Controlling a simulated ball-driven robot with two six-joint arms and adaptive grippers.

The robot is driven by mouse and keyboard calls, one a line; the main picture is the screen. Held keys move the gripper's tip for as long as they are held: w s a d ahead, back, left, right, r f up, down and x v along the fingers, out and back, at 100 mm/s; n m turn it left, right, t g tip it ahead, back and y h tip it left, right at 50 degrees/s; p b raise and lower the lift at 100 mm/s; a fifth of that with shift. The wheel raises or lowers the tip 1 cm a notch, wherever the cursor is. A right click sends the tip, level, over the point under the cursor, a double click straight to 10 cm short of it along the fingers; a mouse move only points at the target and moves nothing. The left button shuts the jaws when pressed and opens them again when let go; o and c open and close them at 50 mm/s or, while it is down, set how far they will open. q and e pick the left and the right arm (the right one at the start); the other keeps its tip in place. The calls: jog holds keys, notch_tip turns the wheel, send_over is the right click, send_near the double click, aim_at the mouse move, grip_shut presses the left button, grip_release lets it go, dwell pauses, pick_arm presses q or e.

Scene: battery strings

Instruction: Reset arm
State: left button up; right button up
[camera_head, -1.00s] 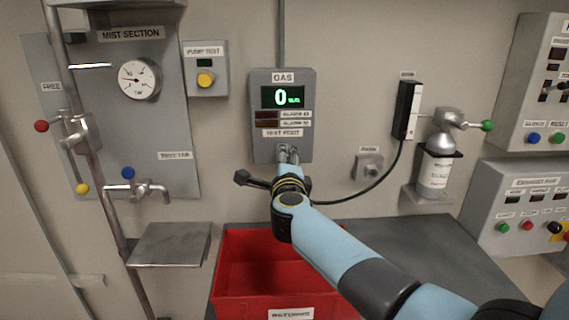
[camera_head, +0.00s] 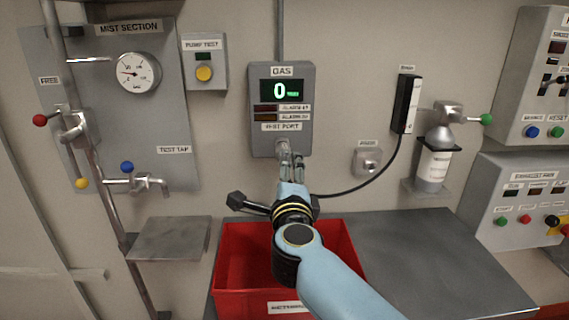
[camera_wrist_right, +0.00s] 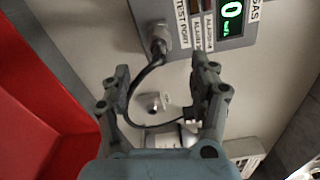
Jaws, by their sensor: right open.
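My right gripper (camera_head: 289,160) is just below the grey gas detector box (camera_head: 282,110), with its arm coming in from the lower right. In the right wrist view its two fingers (camera_wrist_right: 163,88) are spread with no object gripped. A metal test port fitting (camera_wrist_right: 158,38) on the box is ahead of the fingers, with a black hose (camera_wrist_right: 150,70) at it. The hose runs from the fitting and passes behind the gap between the fingers. The box's green display (camera_head: 282,92) reads 0. My left gripper is not in view.
A red bin (camera_head: 240,258) stands below my right arm, beside a grey counter (camera_head: 430,250). A grey shelf (camera_head: 168,238), pipes and a tap (camera_head: 145,183) are at left. A gas cylinder (camera_head: 434,165) and control boxes (camera_head: 515,200) are at right.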

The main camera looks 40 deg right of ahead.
jog(key=shift+v, duration=1.15)
